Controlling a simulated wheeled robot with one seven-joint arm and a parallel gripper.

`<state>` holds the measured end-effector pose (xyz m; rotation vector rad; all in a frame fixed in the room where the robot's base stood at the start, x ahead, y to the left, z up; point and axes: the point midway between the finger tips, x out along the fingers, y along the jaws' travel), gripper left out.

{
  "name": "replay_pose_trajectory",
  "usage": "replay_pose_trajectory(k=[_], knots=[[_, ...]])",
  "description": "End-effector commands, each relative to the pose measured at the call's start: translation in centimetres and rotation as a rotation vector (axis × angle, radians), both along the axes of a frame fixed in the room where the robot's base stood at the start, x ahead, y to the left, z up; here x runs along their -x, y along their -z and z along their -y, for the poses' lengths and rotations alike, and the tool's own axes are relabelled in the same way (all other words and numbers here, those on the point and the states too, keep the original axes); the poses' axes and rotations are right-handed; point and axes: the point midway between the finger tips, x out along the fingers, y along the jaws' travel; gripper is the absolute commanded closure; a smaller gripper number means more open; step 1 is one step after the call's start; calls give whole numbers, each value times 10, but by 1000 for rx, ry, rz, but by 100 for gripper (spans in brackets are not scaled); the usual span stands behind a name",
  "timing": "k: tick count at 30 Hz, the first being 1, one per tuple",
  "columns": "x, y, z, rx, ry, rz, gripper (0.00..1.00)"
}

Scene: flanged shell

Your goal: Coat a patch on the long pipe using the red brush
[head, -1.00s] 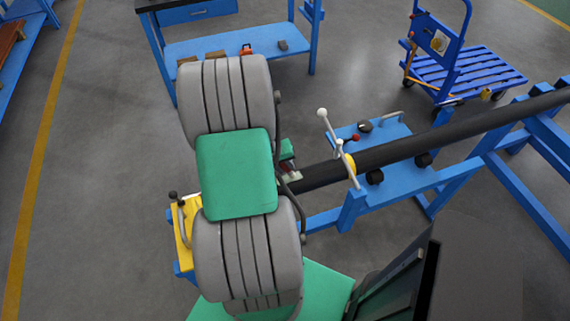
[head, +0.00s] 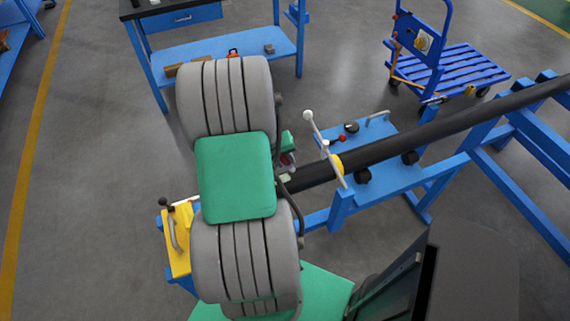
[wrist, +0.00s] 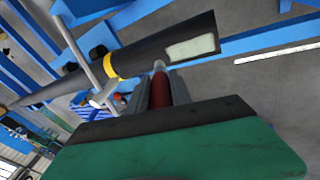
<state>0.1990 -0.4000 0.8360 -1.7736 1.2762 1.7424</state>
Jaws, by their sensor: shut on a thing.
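The long black pipe (head: 440,133) runs from upper right down to an end beside my arm. In the wrist view the pipe (wrist: 140,58) has a pale patch (wrist: 193,47) near its open end and a yellow ring (wrist: 110,66) further along. My gripper (wrist: 160,86) is shut on the red brush (wrist: 160,94), whose pale tip points at the pipe. The tip is close to the pipe's lower edge, left of the patch; I cannot tell whether they touch. In the head view my arm mostly hides the gripper and brush.
A blue frame (head: 490,165) carries the pipe. A clamp with a white-knobbed handle (head: 325,150) stands over the pipe near my gripper. A yellow block with a handle (head: 177,243) is left of my arm. A workbench (head: 215,50) and blue cart (head: 450,75) stand behind.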

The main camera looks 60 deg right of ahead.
Motion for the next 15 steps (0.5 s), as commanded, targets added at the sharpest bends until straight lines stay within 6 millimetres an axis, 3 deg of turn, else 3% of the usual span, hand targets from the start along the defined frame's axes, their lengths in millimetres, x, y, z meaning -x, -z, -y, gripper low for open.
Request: replay_pose_trajectory(k=[15], knots=[[-5,-49,-4,-3,-14,-2,100]])
